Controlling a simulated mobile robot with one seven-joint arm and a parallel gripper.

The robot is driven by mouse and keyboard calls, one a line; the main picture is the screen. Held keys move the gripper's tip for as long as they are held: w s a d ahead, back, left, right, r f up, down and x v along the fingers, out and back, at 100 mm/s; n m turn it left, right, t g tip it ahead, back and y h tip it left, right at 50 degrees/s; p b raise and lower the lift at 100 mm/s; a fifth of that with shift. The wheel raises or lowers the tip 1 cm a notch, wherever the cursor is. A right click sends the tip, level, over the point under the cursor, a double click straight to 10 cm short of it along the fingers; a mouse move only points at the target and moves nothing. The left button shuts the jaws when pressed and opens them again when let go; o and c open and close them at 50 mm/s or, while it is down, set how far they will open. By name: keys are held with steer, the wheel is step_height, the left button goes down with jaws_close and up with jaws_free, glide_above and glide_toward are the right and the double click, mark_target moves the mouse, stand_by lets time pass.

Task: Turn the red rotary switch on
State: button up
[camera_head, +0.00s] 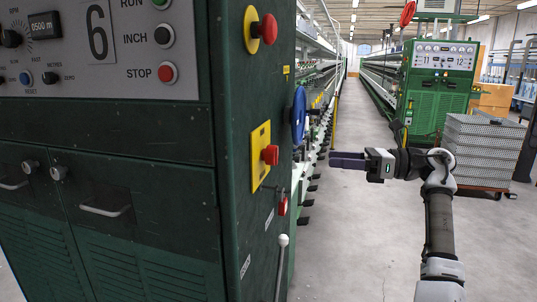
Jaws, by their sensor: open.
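The red rotary switch (270,155) sticks out from a yellow plate (260,172) on the right side face of the dark green machine (232,190). Its exact turned position is too small to tell. My gripper (340,160) is right of the switch, at about the same height in the picture, with its dark purple fingers pointing left toward the machine. It is open, with nothing seen between the fingers. A clear gap shows between the fingertips and the switch.
A red mushroom button (268,28) on yellow is above the switch. A blue handwheel (298,115), a small red knob (283,206) and a white-balled lever (283,241) are close by. Grey crates (483,150) stand behind my arm. The aisle floor (350,240) is free.

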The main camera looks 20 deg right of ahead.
mark_target(276, 154)
steer(key=p+x, duration=0.3)
steer(key=x, duration=1)
steer(key=shift+w+a, duration=0.2)
steer(key=c, duration=1)
steer(key=shift+o, duration=0.2)
